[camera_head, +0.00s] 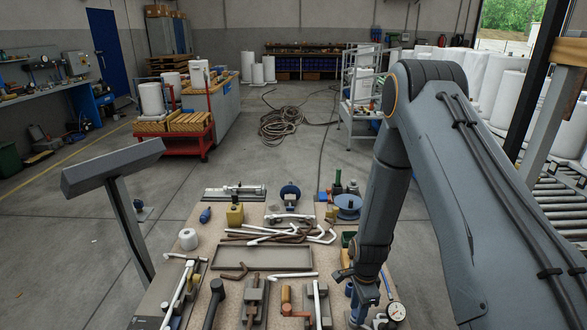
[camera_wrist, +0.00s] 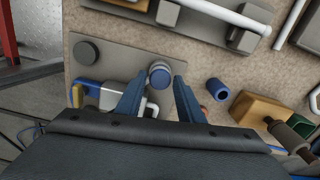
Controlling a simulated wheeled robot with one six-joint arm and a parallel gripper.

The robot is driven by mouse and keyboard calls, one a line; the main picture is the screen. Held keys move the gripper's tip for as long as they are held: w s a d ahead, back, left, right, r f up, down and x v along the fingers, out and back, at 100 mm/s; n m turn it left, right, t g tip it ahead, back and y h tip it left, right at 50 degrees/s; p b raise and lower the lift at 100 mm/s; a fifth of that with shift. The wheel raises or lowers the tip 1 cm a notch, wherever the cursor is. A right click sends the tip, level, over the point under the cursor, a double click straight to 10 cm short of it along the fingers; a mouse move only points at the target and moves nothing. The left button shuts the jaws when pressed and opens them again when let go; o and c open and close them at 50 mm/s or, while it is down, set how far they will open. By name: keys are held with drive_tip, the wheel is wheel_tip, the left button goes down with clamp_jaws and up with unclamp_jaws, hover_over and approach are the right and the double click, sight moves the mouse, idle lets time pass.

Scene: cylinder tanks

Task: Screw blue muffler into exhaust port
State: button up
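In the wrist view my gripper (camera_wrist: 160,80) has its two blue fingers spread apart. A round part with a blue rim and a pale top (camera_wrist: 160,73) shows between the fingertips, over a grey plate (camera_wrist: 115,60); I cannot tell whether the fingers touch it. A short blue cylinder with a dark open end (camera_wrist: 218,89), which looks like the blue muffler, is on the board just right of the right finger, apart from it. I cannot make out which part holds the exhaust port. In the head view my arm reaches down at the right side of the workbench; the fingertips are not clear there.
A dark round knob (camera_wrist: 87,52) is on the plate's left. In the head view, the crowded workbench (camera_head: 190,262) has a dial gauge (camera_head: 396,311) beside my arm.

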drive_tip(key=n, duration=0.9)
drive_tip(key=shift+n, duration=0.3)
drive_tip(key=c, duration=0.8)
drive_tip(key=m, duration=0.4)
drive_tip(key=shift+m, duration=0.3)
drive_tip(key=m, duration=0.3)
drive_tip(key=shift+m, duration=0.3)
drive_tip(key=o, duration=1.1)
drive_tip(key=shift+r, duration=0.15)
